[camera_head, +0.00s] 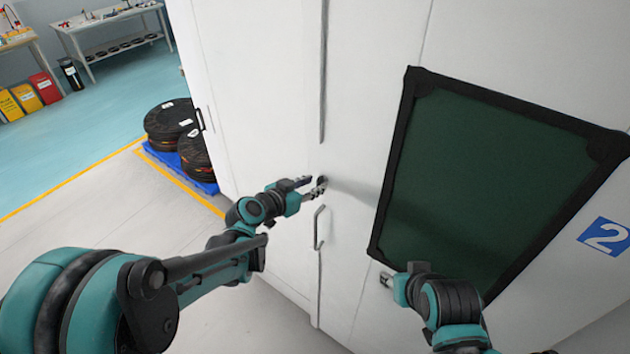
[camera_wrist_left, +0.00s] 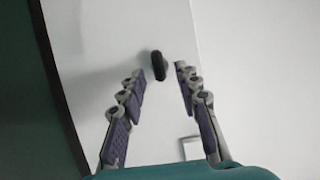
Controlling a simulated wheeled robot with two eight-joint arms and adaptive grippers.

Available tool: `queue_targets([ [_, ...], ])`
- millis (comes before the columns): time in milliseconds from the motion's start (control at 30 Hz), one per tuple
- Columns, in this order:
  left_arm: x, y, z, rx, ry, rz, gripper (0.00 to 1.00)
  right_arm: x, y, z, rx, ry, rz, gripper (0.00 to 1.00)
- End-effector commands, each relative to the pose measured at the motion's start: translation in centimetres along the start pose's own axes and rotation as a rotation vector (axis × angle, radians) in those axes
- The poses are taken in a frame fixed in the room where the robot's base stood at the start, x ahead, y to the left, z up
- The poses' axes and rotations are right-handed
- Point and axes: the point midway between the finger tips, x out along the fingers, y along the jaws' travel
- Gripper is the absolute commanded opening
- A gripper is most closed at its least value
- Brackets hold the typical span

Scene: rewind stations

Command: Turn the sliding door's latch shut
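The sliding door (camera_head: 360,130) is a white panel with a dark green, black-framed window (camera_head: 480,180). The latch (camera_head: 322,180) is a small dark knob on the white surface, just beyond my left gripper's fingertips. My left gripper (camera_head: 309,186) is open, and its fingers point at the latch. In the left wrist view the latch (camera_wrist_left: 158,66) shows as a black oval, upright, ahead of and between the two fingertips (camera_wrist_left: 157,74); I cannot tell whether they touch it. My right gripper (camera_head: 387,280) is low by the panel, below the window; its fingers are too small to read.
A metal bar handle (camera_head: 319,228) sticks out below the latch, close under my left gripper. Black round reels (camera_head: 172,122) stand on a blue pallet (camera_head: 205,186) at the left. Workbenches and coloured bins (camera_head: 46,88) are far back.

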Motion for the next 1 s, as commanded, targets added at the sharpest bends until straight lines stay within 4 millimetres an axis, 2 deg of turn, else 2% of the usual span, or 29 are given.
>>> queue_targets([
  [200,2.1,0.0,0.0,0.0,-0.001,0.0,0.33,-0.1,0.0,-0.1,0.0,0.0,0.0,0.4],
  [500,2.4,0.0,0.0,0.0,-0.001,0.0,0.33,-0.1,0.0,-0.1,0.0,0.0,0.0,0.4],
  [533,2.4,0.0,0.0,0.0,-0.001,-0.001,0.28,-0.1,0.0,-0.1,0.0,0.0,0.0,0.4],
  [633,2.4,0.0,0.0,0.0,-0.001,-0.001,0.01,-0.1,0.0,-0.1,0.0,0.0,0.0,0.4],
  [1000,2.4,0.0,0.0,-0.004,-0.001,0.001,0.0,-0.1,0.0,-0.1,0.0,0.0,0.0,0.4],
])
